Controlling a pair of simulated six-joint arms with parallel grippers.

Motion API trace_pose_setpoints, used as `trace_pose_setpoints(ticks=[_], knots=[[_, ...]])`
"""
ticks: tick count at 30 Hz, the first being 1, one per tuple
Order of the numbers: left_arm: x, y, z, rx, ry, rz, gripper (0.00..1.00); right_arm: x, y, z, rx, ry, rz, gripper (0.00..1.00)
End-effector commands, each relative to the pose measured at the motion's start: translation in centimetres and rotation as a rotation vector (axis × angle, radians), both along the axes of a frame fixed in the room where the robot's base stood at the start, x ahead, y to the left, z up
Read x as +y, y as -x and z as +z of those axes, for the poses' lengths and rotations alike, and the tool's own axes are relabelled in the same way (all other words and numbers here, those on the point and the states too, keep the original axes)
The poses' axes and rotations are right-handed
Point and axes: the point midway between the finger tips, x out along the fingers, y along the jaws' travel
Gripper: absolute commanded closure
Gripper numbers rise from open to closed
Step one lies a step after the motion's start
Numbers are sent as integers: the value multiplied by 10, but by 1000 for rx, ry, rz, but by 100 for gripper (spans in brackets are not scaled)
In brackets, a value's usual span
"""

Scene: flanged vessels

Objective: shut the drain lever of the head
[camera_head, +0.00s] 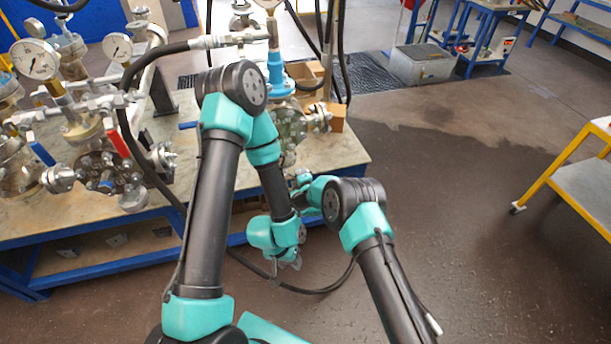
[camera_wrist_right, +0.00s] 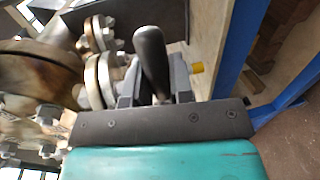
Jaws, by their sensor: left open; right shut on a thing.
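In the right wrist view, a dark lever handle (camera_wrist_right: 151,62) stands between the fingers of my right gripper (camera_wrist_right: 154,88), which is shut on it. The flanged fittings of the vessel (camera_wrist_right: 98,72) are just left of the handle. In the head view, my right gripper (camera_head: 301,181) is at the bench's front edge, below the flanged vessel (camera_head: 290,122) with the blue collar; the lever is too small or hidden there. My left gripper (camera_head: 287,258) is open and empty, lower down in front of the bench, apart from the vessel.
The bench (camera_head: 335,158) also carries gauges (camera_head: 35,60), a red-handled valve (camera_head: 118,140) and a blue-handled valve (camera_head: 41,149) at left. A black hose (camera_head: 128,130) runs across the bench. A yellow-framed cart (camera_head: 590,180) stands at right; the floor between is clear.

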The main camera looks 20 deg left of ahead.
Motion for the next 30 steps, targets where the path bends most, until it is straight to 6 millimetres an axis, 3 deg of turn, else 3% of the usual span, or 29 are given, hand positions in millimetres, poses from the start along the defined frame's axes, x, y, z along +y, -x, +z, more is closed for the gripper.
trace_pose_setpoints(ticks=[5, 6, 14, 30], knots=[[0, 0, 0, 0, 0, 0, 57, -1, -1, 1, -2, 0, -2, 100], [0, 0, 0, 0, 0, 0, 57, -1, -1, 1, -2, 0, -2, 78], [0, 0, 0, 0, 0, 0, 57, -1, -1, 1, -2, -1, -1, 54], [0, 0, 0, 0, 0, 0, 57, -10, 11, 3, 0, 0, 0, 54]])
